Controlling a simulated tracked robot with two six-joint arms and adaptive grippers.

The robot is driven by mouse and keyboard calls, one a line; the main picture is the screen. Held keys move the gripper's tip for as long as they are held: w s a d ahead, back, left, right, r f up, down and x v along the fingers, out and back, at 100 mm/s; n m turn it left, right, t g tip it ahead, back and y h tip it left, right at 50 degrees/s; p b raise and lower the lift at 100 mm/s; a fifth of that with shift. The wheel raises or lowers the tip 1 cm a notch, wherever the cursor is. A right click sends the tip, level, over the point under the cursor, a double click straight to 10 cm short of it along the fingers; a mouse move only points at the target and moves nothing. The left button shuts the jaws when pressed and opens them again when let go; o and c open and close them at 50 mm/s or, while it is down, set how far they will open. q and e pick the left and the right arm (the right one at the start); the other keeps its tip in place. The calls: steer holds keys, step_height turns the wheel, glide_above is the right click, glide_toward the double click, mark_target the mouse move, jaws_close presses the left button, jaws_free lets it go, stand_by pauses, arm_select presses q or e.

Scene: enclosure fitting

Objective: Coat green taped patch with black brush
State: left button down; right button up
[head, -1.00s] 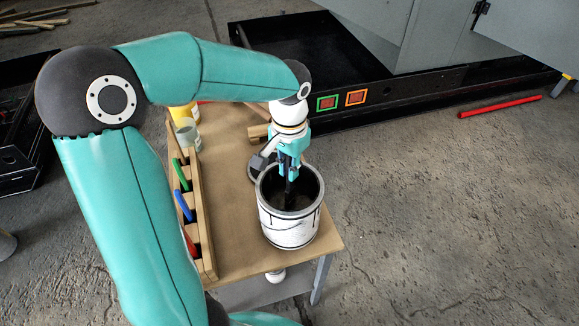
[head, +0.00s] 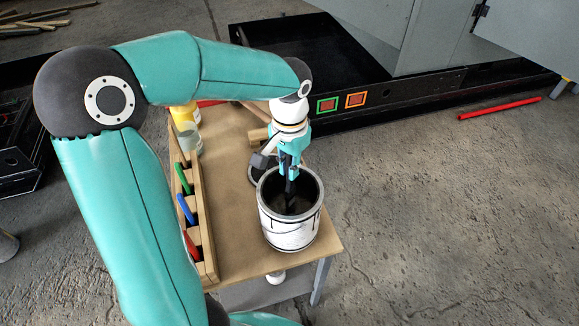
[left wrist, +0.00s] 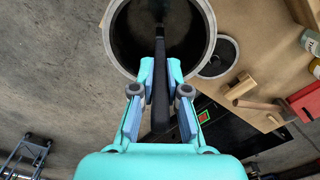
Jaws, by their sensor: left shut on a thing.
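My left gripper (head: 289,168) is shut on the black brush (head: 291,187) and points down over the white paint pot (head: 288,236). The brush's lower end reaches inside the pot's rim; its tip is hard to make out against the dark inside. In the left wrist view, the brush (left wrist: 160,85) lies between the two fingers (left wrist: 160,75) and runs into the pot's mouth (left wrist: 206,35). The green taped patch (head: 327,104) is on the side of the black base frame, left of an orange taped patch (head: 356,99). My right gripper is not in view.
A wooden rack (head: 207,250) holds green, blue and red-handled tools along the table's left side. A yellow container (head: 184,115) and a grey-green one (head: 189,139) stand behind it. A dark round lid or tin (head: 257,170) is beside the pot. A red bar (head: 499,108) lies on the floor.

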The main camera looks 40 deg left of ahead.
arm_select(q)
steer(key=shift+r+p, duration=1.65)
steer(key=shift+r, duration=0.75)
